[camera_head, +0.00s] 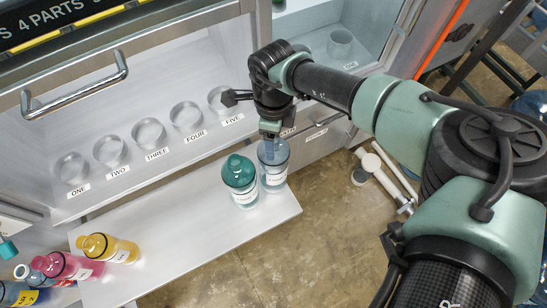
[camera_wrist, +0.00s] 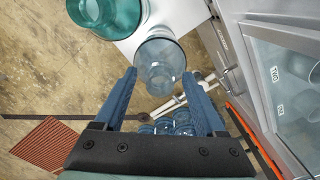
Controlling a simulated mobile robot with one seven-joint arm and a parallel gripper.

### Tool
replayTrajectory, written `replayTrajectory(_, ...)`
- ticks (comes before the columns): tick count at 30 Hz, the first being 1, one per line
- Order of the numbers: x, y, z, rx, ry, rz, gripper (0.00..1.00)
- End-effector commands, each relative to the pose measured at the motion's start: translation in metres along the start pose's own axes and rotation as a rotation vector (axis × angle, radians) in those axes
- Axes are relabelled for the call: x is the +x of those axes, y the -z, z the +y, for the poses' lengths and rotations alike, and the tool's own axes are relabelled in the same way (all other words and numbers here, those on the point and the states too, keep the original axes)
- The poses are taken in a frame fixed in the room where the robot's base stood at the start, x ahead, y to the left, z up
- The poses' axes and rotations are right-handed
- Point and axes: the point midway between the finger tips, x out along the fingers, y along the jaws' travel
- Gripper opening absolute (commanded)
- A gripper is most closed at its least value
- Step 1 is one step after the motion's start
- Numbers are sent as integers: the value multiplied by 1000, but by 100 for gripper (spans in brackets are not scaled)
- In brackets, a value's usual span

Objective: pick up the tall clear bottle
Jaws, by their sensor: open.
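The tall clear bottle (camera_head: 274,176), bluish and see-through with a white label, stands upright near the right end of the white shelf. In the wrist view the clear bottle (camera_wrist: 160,52) is seen from above, its narrow neck close to the gap between the fingertips. My gripper (camera_head: 270,130) is over the bottle's top in the head view, its fingers partly hidden. In the wrist view my gripper (camera_wrist: 160,75) is open, with one blue finger on each side and nothing clasped. Whether a finger touches the bottle cannot be told.
A teal bottle (camera_head: 240,182) stands close beside the clear one on its left. Yellow (camera_head: 110,248) and pink (camera_head: 68,266) bottles are at the shelf's far left. Behind is a cabinet with numbered round holders (camera_head: 148,133) and a metal handle (camera_head: 75,88). Floor at the right holds white pipes (camera_head: 388,170).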

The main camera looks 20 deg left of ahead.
Motion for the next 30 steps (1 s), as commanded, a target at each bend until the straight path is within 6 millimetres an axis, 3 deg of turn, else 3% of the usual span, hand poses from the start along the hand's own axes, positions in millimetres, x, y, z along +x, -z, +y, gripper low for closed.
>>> replayTrajectory(4, 0, 0, 0, 0, 0, 0, 72)
replayTrajectory(16, 0, 0, 0, 0, 0, -1, 0)
replayTrajectory(30, -1, 0, 0, 0, 1, -1, 0)
